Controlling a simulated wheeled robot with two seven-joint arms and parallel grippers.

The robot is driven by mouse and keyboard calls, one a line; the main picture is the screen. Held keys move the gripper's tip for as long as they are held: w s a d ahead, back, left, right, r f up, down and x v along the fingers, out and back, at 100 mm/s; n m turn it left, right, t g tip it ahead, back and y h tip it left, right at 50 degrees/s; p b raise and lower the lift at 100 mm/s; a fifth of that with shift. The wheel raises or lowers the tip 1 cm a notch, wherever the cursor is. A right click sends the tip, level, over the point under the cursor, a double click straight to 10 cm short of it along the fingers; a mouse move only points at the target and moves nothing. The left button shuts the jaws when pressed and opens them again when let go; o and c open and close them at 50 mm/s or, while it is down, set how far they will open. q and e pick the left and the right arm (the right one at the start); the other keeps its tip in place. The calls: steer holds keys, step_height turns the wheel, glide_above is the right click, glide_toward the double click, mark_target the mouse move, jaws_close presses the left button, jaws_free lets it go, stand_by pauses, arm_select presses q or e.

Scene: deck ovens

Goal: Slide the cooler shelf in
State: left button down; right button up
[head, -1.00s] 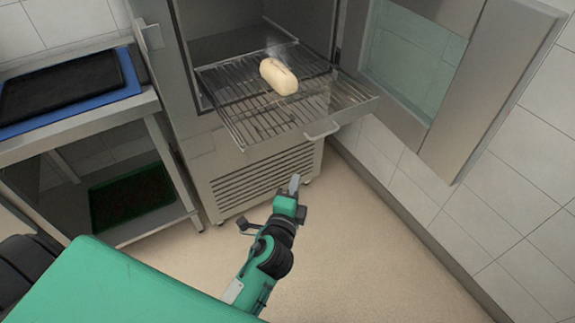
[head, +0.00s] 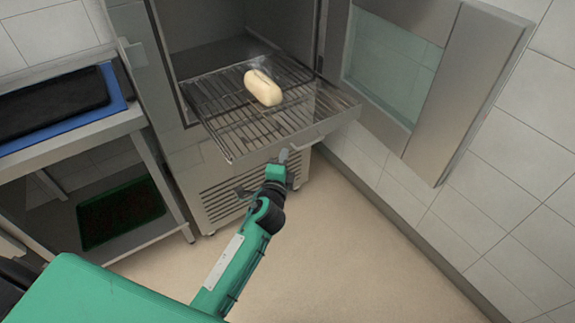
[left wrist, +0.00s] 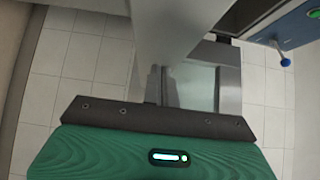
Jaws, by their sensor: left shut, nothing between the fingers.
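The cooler shelf (head: 225,141), a wire rack with a clear front panel and a handle (head: 306,145), is pulled well out of the open steel cooler (head: 158,75). A pale bread loaf (head: 263,88) lies on it. My left gripper (head: 283,156) is shut and empty. In the head view it appears just below the shelf's front edge, left of the handle; I cannot tell whether it touches. In the left wrist view, the shelf cannot be made out clearly. My right gripper is not in view.
The cooler door (head: 450,95) stands open at the right, by the tiled wall. At the left, a steel table (head: 125,121) holds a dark tray on a blue one (head: 120,98), with a green tray (head: 82,232) below. The floor (head: 340,260) in front is clear.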

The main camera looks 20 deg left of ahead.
arm_select(q)
steer(key=shift+w+a, duration=0.3)
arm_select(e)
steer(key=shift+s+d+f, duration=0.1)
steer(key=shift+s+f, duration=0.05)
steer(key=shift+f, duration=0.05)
arm_select(q)
steer(key=shift+a, duration=0.1)
